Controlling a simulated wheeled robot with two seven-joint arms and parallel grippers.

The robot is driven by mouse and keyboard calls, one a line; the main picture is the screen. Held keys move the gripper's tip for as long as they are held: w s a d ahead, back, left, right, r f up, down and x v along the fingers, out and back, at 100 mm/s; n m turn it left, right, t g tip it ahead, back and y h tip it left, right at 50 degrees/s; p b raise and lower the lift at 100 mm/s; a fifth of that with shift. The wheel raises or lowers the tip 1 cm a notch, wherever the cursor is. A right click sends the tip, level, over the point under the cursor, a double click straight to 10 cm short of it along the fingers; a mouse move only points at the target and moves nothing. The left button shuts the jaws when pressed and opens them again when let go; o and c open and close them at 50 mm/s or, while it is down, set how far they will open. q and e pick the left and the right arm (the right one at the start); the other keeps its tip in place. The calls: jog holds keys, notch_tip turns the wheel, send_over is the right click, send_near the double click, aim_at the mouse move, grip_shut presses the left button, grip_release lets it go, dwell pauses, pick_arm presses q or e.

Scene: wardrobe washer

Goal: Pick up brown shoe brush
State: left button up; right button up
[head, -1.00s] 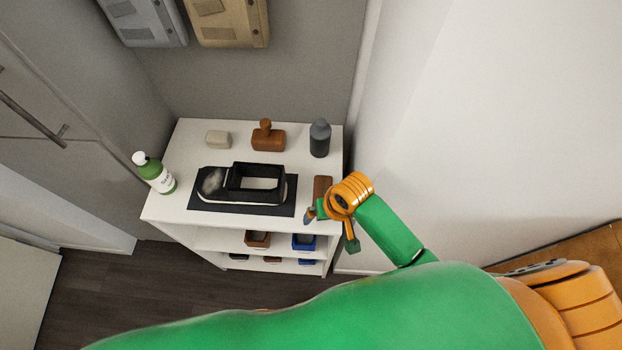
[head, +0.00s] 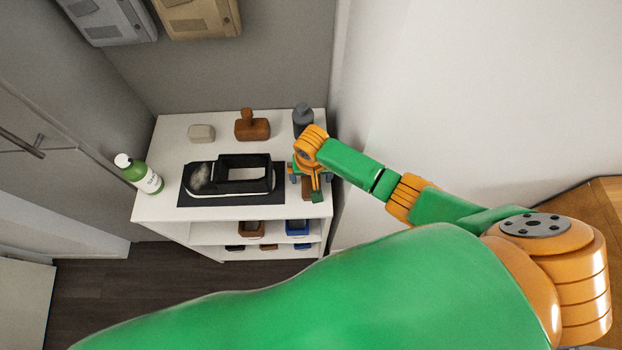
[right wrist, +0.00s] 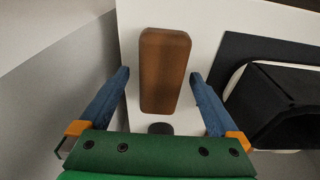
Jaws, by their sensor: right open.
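A brown block-shaped brush (right wrist: 165,70) lies flat on the white shelf top, near its right edge. In the right wrist view it sits lengthwise between the two blue fingers of my right gripper (right wrist: 160,75). The fingers are open, with a gap on each side of the brush. In the head view my right gripper (head: 308,175) is over the brush and hides most of it. How high the fingers are above the shelf top is hard to tell. My left gripper is not in view.
A black-and-white shoe (head: 205,178) lies on a dark mat (head: 235,200) left of the gripper. A dark bottle (head: 302,116) stands close behind it. A knobbed brown brush (head: 252,128), a pale block (head: 201,133) and a green bottle (head: 148,178) stand farther off. A wall rises to the right.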

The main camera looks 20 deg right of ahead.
jog(key=c, duration=1.5)
jog(key=shift+w+r, duration=0.1)
jog(key=shift+r, duration=0.35)
jog(key=r, duration=0.2)
jog(key=s+r, duration=0.1)
jog(key=shift+a+r+p, duration=0.1)
jog(key=shift+r+p, duration=0.25)
jog(key=s+r, duration=0.2)
jog(key=s+r+p, duration=0.1)
jog(key=s+r, duration=0.1)
jog(key=shift+r, duration=0.35)
jog(key=s+r, duration=0.1)
jog(key=s, duration=0.2)
jog(key=s+r+p, duration=0.1)
jog(key=s, duration=0.2)
jog(key=s+r+p, duration=0.1)
jog(key=s+r, duration=0.1)
jog(key=s, duration=0.1)
jog(key=shift+s+d, duration=0.1)
jog(key=shift+d, duration=0.25)
jog(key=o, duration=0.8)
jog(key=shift+f, duration=0.1)
jog(key=shift+c, duration=0.2)
jog(key=c, duration=0.5)
